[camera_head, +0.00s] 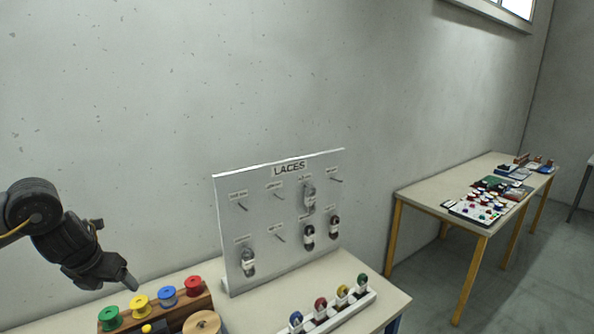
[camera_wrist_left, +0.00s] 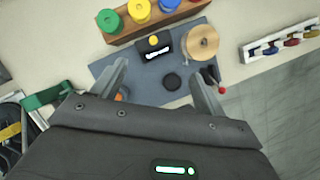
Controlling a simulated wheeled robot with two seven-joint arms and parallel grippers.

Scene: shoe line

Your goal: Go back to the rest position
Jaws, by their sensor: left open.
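My left gripper (camera_wrist_left: 161,84) is open and empty in the left wrist view, its two fingers spread above a blue-grey mat (camera_wrist_left: 183,98). In the head view the left gripper (camera_head: 133,286) hangs at the lower left, pointing down beside the spool rack. My right gripper is in neither view.
A wooden rack (camera_head: 181,315) with coloured spools stands near the gripper. Behind it is a white LACES board (camera_head: 277,245) with pegs. A white strip (camera_head: 345,313) holds coloured pieces. A second table (camera_head: 420,199) stands right. Air above is clear.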

